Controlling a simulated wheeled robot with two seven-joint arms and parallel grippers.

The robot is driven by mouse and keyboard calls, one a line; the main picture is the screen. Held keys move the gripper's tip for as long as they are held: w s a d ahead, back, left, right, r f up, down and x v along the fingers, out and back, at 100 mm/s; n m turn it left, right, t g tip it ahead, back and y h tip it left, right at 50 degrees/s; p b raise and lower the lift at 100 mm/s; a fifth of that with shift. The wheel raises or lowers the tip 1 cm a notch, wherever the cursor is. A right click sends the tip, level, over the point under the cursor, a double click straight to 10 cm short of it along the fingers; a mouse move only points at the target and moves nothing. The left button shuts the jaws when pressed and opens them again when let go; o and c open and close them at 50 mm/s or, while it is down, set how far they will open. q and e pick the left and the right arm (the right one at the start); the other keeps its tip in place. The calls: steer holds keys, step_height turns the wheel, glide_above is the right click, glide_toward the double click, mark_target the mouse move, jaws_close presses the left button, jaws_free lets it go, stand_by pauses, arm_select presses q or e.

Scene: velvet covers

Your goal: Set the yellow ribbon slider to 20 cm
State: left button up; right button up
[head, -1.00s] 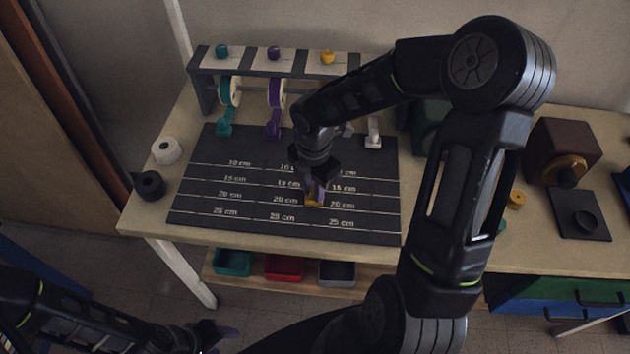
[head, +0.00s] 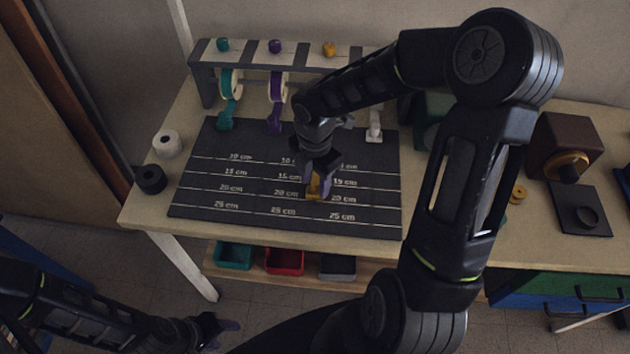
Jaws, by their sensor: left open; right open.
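The yellow slider (head: 314,193) lies on the dark measuring board (head: 240,207), at about the 20 cm line in the third column. My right gripper (head: 319,188) is above it, pointing down, with its open fingers around the slider. My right arm hides the yellow ribbon and its spool; a yellow knob (head: 329,49) shows on top of the rack (head: 300,62). My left gripper (head: 226,333) is open and empty, low in front of the table. The fine gap between slider and line is too small to tell.
Teal (head: 226,119) and purple (head: 275,121) sliders sit at the board's back, with a white one (head: 374,131) to the right. Teal, red and grey bins (head: 284,262) are below the table.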

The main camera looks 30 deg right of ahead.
mark_target(315, 184)
step_height(315, 184, up, 7)
steer(key=shift+r, duration=0.1)
steer(key=shift+s, duration=0.1)
stand_by(0.6)
